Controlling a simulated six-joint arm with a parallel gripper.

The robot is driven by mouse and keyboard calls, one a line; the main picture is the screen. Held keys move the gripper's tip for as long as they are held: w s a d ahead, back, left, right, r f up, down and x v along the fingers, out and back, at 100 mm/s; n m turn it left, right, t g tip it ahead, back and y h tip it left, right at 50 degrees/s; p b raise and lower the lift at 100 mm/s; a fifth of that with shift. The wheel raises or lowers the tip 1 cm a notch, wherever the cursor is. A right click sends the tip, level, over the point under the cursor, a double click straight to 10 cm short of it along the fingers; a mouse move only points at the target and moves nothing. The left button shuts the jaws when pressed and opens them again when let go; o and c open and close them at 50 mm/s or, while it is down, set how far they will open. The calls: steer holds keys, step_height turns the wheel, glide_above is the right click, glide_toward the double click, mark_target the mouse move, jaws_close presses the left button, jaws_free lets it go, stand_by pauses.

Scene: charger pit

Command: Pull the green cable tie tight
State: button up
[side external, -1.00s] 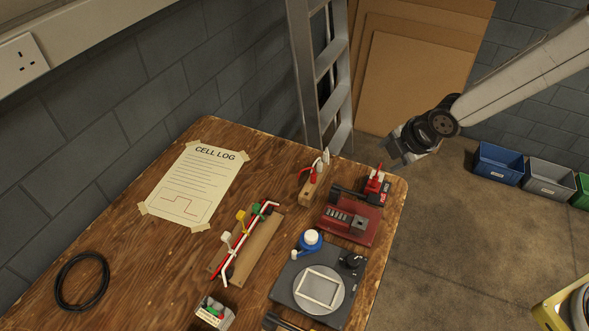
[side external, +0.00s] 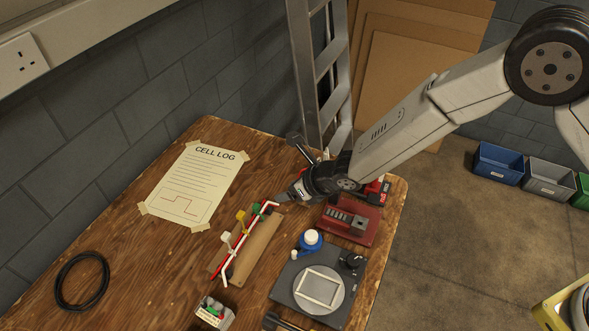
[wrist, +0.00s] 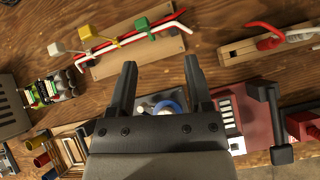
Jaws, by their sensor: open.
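The green cable tie (side external: 255,208) sits around a red and white cable bundle (side external: 229,255) near the bundle's far end, on a wooden strip (side external: 262,244). In the wrist view, the green tie (wrist: 142,25) has a square green head or tab standing up from the bundle. A yellow tie (side external: 241,215) and a white tie (side external: 226,237) are along the same bundle. My gripper (side external: 282,197) is just right of the green tie, above the bench. In the wrist view, my gripper (wrist: 160,66) is open and empty, with the fingertips pointing toward the wooden strip below the green tie.
A red device (side external: 351,222) stands below and right of my wrist. A dark plate with a round disc (side external: 300,290) and a blue tape dispenser-like item (side external: 311,240) lie nearer.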

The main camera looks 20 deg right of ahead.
mark_target(257, 206)
steer(key=shift+s+a+f+n+y, duration=0.15)
steer(key=shift+a+f+n, duration=0.1)
steer(key=shift+a+n, duration=0.2)
steer(key=shift+a+f+n+y, duration=0.1)
steer(key=shift+a+f+n, duration=0.15)
steer(key=shift+a+n, duration=0.25)
steer(key=shift+s+a+f+n+y, duration=0.15)
steer(key=shift+a+f+n, duration=0.1)
steer(key=shift+a+n, duration=0.2)
steer(key=shift+w, duration=0.1)
steer(key=shift+x, duration=3.85)
jaws_close()
